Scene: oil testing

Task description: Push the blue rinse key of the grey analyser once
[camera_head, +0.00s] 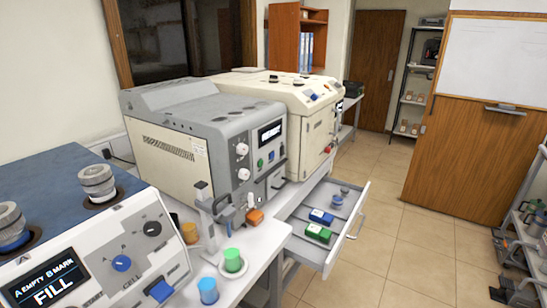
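The grey analyser (205,115) stands in the middle of the bench, with a grey top, a cream side and a grey front panel. Its front has a small lit display, two white knobs (242,149), a green key (260,163) and a small blue key (271,156) beside the green one. The key labels are too small to read, so I cannot confirm which is the rinse key. Neither of my grippers is in view.
A blue-topped machine (60,180) showing "FILL" fills the near left. A cream analyser (290,90) stands behind. A grey stand (210,220), a green cup (232,260) and a blue cup (207,290) are on the bench. An open drawer (350,225) juts right; floor beyond is clear.

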